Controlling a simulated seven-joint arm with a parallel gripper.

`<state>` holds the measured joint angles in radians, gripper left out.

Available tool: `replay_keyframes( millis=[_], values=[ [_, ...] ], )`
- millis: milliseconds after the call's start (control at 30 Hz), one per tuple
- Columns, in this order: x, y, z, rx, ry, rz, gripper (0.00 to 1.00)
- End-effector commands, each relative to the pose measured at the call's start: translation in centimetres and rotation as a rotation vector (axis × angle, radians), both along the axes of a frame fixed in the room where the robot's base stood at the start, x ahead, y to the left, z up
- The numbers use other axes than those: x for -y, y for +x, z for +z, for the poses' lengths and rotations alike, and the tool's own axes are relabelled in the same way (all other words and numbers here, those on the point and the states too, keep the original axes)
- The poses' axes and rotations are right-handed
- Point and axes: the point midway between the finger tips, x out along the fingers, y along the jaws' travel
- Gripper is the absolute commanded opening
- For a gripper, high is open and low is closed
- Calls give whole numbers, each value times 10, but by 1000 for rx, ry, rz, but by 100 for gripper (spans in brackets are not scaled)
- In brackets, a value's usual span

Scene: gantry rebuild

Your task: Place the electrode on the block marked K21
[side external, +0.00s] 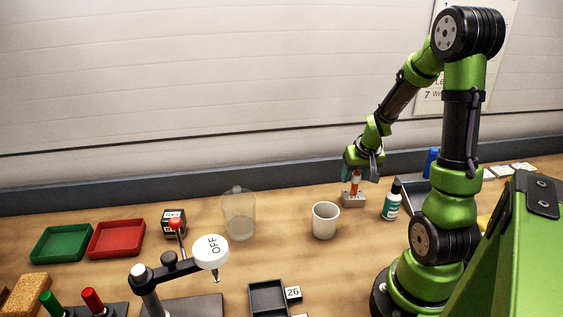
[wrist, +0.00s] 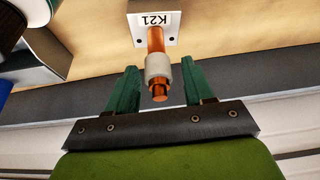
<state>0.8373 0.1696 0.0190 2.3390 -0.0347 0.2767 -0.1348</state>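The electrode (wrist: 158,70) is a copper-orange rod with a pale grey collar. In the wrist view its far end meets the white plate of the block marked K21 (wrist: 171,38). In the side view the electrode (side external: 355,184) stands upright on the small grey block (side external: 353,200), though the exact contact is too small to see. My gripper (wrist: 160,68) has its two green fingers on either side of the collar, with a narrow gap on each side, so it looks open around the electrode. It also shows in the side view (side external: 356,174), just above the block.
A white cup (side external: 325,220) stands left of the block, and a teal-labelled bottle (side external: 391,202) stands close on its right. A clear beaker (side external: 239,213) is farther left, near red (side external: 117,239) and green (side external: 61,243) trays.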

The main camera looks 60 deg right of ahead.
Motion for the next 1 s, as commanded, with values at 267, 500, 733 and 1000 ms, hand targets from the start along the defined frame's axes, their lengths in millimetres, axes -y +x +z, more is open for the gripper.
replay_keyframes(
  millis=[267, 500, 733, 1000],
  values=[
    [0, 0, 0, 0, 0, 0, 57],
    [-4, -4, 20, 4, -5, -1, 57],
    [-17, -16, 63, 6, -6, 0, 57],
    [-29, -29, 105, 3, -3, 1, 57]
  ],
)
